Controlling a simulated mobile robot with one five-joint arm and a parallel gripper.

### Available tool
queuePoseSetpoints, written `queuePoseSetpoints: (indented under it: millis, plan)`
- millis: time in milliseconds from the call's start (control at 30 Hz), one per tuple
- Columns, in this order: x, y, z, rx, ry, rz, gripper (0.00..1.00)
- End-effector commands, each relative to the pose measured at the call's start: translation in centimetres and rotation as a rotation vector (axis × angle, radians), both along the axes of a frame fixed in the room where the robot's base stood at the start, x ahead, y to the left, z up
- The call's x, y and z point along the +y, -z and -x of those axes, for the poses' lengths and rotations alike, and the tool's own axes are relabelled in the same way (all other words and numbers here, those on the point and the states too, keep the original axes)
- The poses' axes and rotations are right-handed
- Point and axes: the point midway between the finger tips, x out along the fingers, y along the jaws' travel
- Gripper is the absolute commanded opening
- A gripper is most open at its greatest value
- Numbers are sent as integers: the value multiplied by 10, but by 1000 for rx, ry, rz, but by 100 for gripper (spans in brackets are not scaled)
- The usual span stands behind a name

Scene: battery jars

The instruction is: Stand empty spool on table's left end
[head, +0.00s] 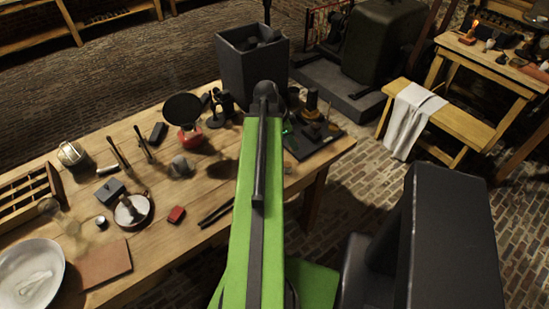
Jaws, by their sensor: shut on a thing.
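The wooden table (90,158) runs from the lower left to the middle. Its left end is cut off by the picture's left edge. My green arm reaches up over the table's right part. My gripper does not show; the arm hides the space below its far dark joint. I cannot pick out an empty spool for certain, and I cannot see what my gripper holds. A dark shadow lies on the table just left of my arm.
A white bowl (28,272), a brown board (103,264) and a wooden rack (25,196) crowd the table's left part. A red-based scale (190,137) and small tools stand mid-table. A dark bin (232,75) stands behind. A bench (455,123) stands right.

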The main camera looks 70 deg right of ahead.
Motion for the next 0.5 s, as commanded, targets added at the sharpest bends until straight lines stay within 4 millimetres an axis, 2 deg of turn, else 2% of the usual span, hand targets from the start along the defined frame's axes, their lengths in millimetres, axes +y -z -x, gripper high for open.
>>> queuePoseSetpoints:
  millis: [33, 200, 333, 500]
  plan:
    - [-4, 19, -16, 0, -4, 0, 0]
    - [-7, 41, -56, 0, -3, 0, 0]
    - [-8, 47, -71, 0, -1, 0, 0]
    - [-7, 46, -74, 0, 1, 0, 0]
